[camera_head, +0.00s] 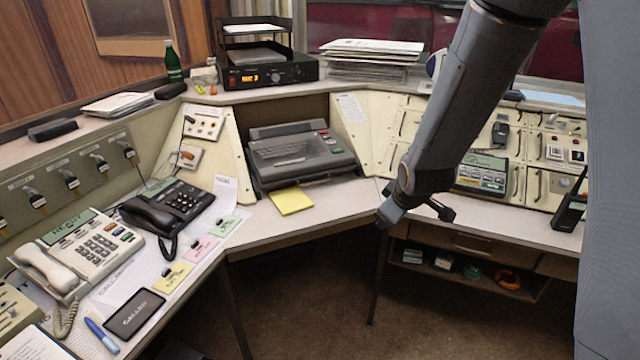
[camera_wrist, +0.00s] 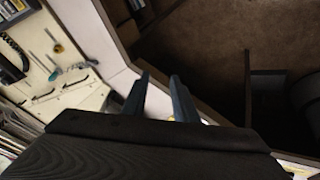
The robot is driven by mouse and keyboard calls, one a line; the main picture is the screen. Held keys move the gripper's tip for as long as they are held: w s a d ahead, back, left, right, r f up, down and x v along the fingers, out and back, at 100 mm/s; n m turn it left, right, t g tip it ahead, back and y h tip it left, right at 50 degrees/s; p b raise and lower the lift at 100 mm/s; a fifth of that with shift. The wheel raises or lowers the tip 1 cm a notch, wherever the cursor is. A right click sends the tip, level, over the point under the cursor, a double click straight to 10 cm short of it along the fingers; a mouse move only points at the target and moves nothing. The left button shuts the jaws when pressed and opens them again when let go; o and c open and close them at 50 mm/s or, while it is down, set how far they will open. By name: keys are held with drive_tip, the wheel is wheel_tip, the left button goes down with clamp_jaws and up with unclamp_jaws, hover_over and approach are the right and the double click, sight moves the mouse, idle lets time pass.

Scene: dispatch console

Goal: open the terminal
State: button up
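A dark grey, typewriter-like machine (camera_head: 298,158), which I take to be the terminal, sits on the desk in the middle corner recess in the head view. Its sloped top has a keyboard-like patch, and a raised bar runs along its back. I cannot tell whether a lid on it is open or shut. My gripper (camera_head: 415,213) is to the right of it and apart from it, near the desk's front edge. In the wrist view my two fingers (camera_wrist: 160,97) stand apart with nothing between them. The terminal is not clearly seen in the wrist view.
A yellow pad (camera_head: 291,201) lies in front of the machine. A black phone (camera_head: 170,205) and a cream phone (camera_head: 90,245) stand at left. A radio (camera_head: 268,73) is on the upper ledge. A handset radio (camera_head: 571,205) stands at right. An open shelf (camera_head: 468,268) is below the desk.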

drive_tip(key=w+a+f+n+t+y, duration=0.1)
drive_tip(key=w+a+n+t, duration=0.1)
drive_tip(key=w+a+n, duration=0.2)
drive_tip(key=w+a+f+n+t+y, duration=0.1)
drive_tip(key=w+a+n+t+y, duration=0.1)
drive_tip(key=w+a+n+t, duration=0.1)
drive_tip(key=w+a+f+n+t+y, duration=0.1)
drive_tip(key=w+a+n+t+y, duration=0.1)
drive_tip(key=w+a+n, duration=0.4)
drive_tip(key=shift+w+a+f+p, duration=0.2)
drive_tip(key=shift+w+a, duration=0.2)
drive_tip(key=shift+a, duration=0.1)
drive_tip(key=shift+w+a+f+p, duration=0.2)
drive_tip(key=shift+w+a, duration=0.15)
drive_tip(key=shift+a, duration=0.15)
drive_tip(key=shift+w+a+t+y, duration=0.2)
drive_tip(key=shift+w+t+y, duration=0.1)
drive_tip(key=shift+y, duration=0.1)
drive_tip(key=p+x, duration=0.1)
drive_tip(key=x, duration=0.6)
drive_tip(key=shift+w, duration=0.1)
drive_tip(key=shift+c, duration=0.4)
clamp_jaws()
